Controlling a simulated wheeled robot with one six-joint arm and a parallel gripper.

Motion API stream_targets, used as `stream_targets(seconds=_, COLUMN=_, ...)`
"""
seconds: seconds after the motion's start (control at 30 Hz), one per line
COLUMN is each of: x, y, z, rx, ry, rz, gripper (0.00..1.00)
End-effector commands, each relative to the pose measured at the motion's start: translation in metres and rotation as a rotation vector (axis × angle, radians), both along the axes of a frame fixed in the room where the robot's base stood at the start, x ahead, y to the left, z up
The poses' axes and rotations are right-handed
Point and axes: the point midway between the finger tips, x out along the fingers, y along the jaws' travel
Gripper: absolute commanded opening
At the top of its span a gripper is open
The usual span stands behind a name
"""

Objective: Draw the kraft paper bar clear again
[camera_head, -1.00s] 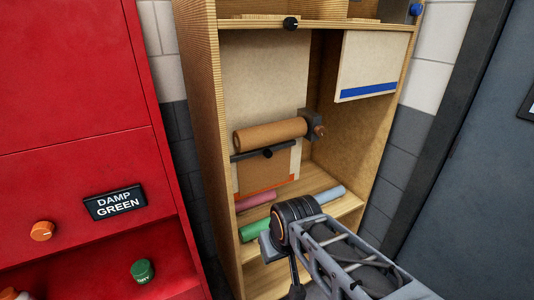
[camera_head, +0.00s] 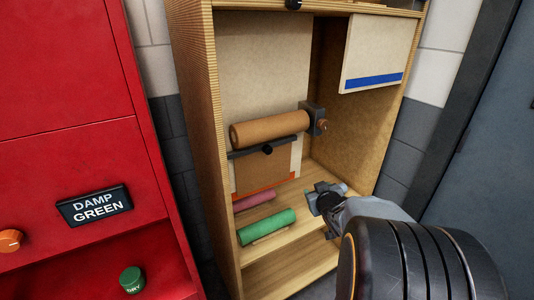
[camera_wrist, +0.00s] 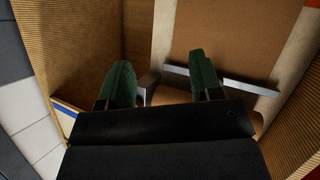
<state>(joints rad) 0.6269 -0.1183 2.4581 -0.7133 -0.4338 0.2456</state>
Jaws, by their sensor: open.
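The kraft paper bar (camera_head: 245,154) is a dark strip with a black knob, lying across the kraft paper sheet (camera_head: 268,168) just below the brown paper roll (camera_head: 270,130). In the wrist view the bar (camera_wrist: 250,86) shows as a grey strip over the brown sheet (camera_wrist: 235,35), with the roll partly hidden behind my gripper. My gripper (camera_head: 318,196) is inside the cabinet, lower and to the right of the bar. In the wrist view its two green fingers (camera_wrist: 161,75) are spread with nothing held between them. The bar's knob is not clearly visible there.
The wooden cabinet (camera_head: 219,90) has side walls close around my gripper. Pink (camera_head: 253,200) and green (camera_head: 266,226) rolls lie on its lower shelf. A pale panel with a blue stripe (camera_head: 373,82) hangs upper right. A red cabinet (camera_head: 70,150) stands at left.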

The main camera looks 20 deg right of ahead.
Motion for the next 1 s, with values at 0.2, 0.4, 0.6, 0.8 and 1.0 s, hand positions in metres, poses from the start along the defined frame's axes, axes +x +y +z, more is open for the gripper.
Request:
stream_targets(seconds=0.2, x=0.023, y=0.041, z=0.04, rx=0.002, ry=-0.271, rz=0.275, gripper=0.59)
stream_targets(seconds=0.4, x=0.025, y=0.064, z=0.062, rx=0.033, ry=-0.397, rz=0.398, gripper=0.59)
stream_targets(seconds=0.6, x=0.041, y=0.07, z=0.068, rx=0.056, ry=-0.427, rz=0.414, gripper=0.59)
stream_targets(seconds=0.8, x=0.078, y=0.074, z=0.067, rx=0.056, ry=-0.424, rz=0.415, gripper=0.59)
stream_targets(seconds=1.0, x=0.115, y=0.078, z=0.067, rx=0.055, ry=-0.424, rz=0.412, gripper=0.59)
